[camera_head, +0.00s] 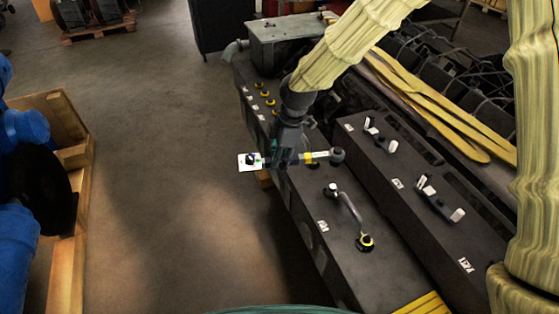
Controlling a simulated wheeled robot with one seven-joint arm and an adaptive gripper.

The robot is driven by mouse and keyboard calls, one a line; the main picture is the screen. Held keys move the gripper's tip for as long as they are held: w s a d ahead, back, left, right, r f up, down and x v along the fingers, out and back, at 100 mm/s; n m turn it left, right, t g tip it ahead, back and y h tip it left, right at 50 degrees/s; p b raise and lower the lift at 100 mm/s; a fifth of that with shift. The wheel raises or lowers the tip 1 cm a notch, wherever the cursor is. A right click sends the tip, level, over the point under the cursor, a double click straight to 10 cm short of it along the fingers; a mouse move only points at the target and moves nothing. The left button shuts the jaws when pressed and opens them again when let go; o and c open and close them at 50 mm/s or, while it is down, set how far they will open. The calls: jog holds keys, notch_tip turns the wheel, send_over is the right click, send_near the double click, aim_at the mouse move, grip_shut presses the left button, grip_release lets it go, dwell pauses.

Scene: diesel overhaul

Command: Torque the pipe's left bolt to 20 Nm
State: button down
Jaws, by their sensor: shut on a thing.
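My gripper (287,147) is shut on a torque wrench (322,156), near the left edge of the dark engine block. The wrench lies roughly level across the picture. Its dark round head (338,155) points right, and a white display tag (249,161) shows at its left end. A short curved metal pipe (349,208) sits on the block's top, below the wrench in the picture. One pipe end has a pale fitting (332,190); the other has a yellow and black fitting (365,242). The wrench head appears apart from both fittings. Individual bolts are too small to make out.
The engine block (310,240) carries other fittings (440,200) on a raised section at right. Yellow straps (430,105) lie behind. Several yellow caps (266,94) line the far left edge. Blue machinery (20,170) stands on a wooden pallet (70,240) at left. Open floor (170,170) lies between.

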jog(key=s, duration=0.7)
jog(key=shift+a, duration=0.15)
